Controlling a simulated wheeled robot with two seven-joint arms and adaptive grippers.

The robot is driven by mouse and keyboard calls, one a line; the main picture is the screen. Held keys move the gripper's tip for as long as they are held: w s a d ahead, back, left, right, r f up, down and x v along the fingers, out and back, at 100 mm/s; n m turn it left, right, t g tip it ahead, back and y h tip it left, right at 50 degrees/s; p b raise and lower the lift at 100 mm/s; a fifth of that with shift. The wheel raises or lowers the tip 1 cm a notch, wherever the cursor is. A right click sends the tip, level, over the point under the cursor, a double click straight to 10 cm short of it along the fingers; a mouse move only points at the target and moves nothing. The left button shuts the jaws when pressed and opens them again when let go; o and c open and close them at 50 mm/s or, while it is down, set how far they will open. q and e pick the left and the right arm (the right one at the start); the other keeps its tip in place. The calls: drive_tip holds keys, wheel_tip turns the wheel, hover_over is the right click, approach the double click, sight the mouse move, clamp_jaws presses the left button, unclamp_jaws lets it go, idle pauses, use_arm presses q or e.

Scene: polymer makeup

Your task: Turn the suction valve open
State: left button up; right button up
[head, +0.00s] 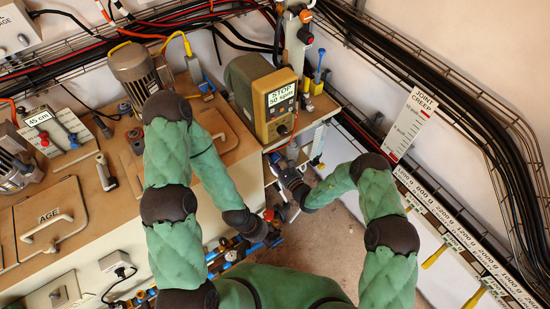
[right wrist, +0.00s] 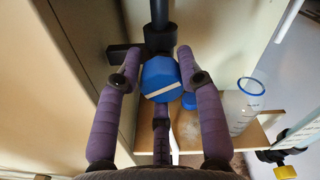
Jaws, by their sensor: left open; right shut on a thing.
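A blue knob with a pale stripe (right wrist: 160,73) sits on a dark vertical pipe in the right wrist view. It looks like the suction valve's handle. My right gripper (right wrist: 158,68) has its purple fingers closed around this knob. In the head view my right gripper (head: 291,182) is below the yellow pump box, and the knob is hidden there. My left gripper (head: 262,230) is open and lower, beside blue fittings and pipes at the bench's front. How far the valve is turned cannot be told.
A yellow pump box (head: 274,103) with a "STOP 50 spm" sign stands on the brown bench. A clear beaker with a blue rim (right wrist: 244,105) stands on a wooden shelf, right of the knob. Cable trays line the right wall. Some floor (head: 340,235) is clear between my arms.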

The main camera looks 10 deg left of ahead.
drive_tip(key=n, duration=0.3)
drive_tip(key=shift+w+r+n+p, duration=0.15)
drive_tip(key=shift+r+n+p, duration=0.2)
drive_tip(key=shift+n, duration=0.05)
drive_tip(key=n, duration=0.3)
drive_tip(key=shift+a+n, duration=0.1)
drive_tip(key=shift+n, duration=0.2)
drive_tip(key=n, duration=0.3)
drive_tip(key=shift+f+n+p, duration=0.15)
drive_tip(key=shift+n+p, duration=0.15)
drive_tip(key=shift+p, duration=0.1)
drive_tip(key=shift+a+n, duration=0.1)
drive_tip(key=shift+n, duration=0.4)
drive_tip(key=shift+s+f, duration=0.15)
drive_tip(key=shift+s, duration=0.1)
drive_tip(key=o, duration=1.1)
drive_tip(key=shift+s+a, duration=0.1)
drive_tip(key=shift+a, duration=0.05)
drive_tip(key=shift+o, duration=0.2)
drive_tip(key=shift+f, duration=0.1)
drive_tip(key=shift+d, duration=0.2)
